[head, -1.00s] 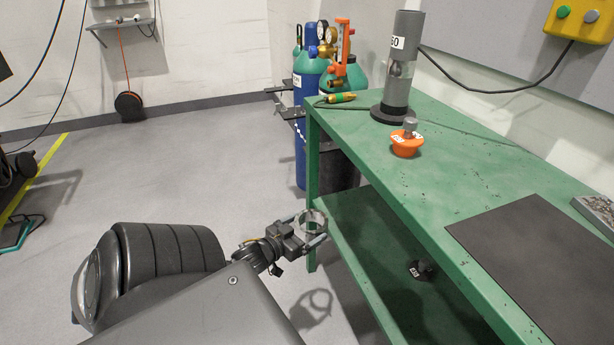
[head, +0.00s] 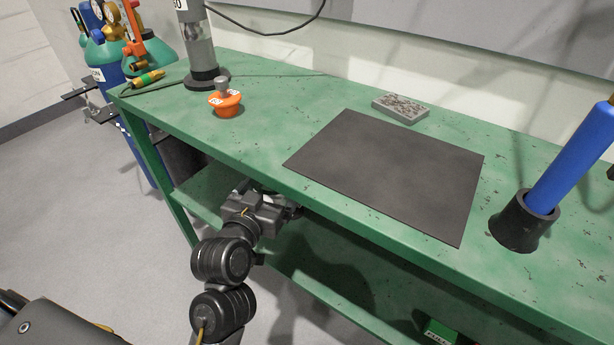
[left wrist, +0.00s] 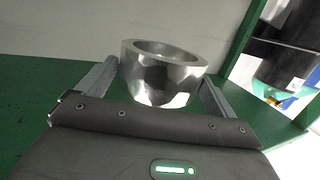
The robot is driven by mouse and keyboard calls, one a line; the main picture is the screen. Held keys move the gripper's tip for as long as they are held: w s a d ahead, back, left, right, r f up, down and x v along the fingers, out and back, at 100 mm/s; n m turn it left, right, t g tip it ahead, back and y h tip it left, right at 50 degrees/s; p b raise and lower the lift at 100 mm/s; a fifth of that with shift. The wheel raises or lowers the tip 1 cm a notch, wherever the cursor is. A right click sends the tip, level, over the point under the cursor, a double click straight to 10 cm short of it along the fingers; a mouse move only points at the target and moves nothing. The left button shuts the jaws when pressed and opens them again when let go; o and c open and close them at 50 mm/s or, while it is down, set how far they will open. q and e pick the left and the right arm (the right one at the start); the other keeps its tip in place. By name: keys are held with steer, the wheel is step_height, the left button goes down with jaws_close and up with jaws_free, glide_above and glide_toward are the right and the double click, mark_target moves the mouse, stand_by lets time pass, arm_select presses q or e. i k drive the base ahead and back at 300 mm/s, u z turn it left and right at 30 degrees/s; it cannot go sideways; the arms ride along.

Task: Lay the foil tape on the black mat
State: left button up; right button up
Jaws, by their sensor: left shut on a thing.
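The foil tape is a shiny silver ring (left wrist: 162,82), held between the two fingers of my left gripper in the left wrist view. In the head view my left gripper (head: 285,209) is at the front edge of the bench, below the level of its top. Its fingertips and the tape are mostly hidden there by the tabletop edge. The black mat (head: 390,172) lies flat and bare on the green bench top, up and right of the gripper. My right gripper is not in view.
The green bench (head: 290,95) has a lower shelf. An orange-based piece (head: 226,107) and a grey column (head: 198,45) stand left of the mat. A grey block (head: 401,107) lies behind it. A blue cylinder in a black holder (head: 522,222) stands right. Gas cylinders (head: 105,58) stand far left.

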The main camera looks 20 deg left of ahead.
mark_target(385, 166)
steer(key=k, duration=0.5)
steer(key=u, duration=1.25)
steer(key=k, duration=1.05)
steer(key=z, duration=1.85)
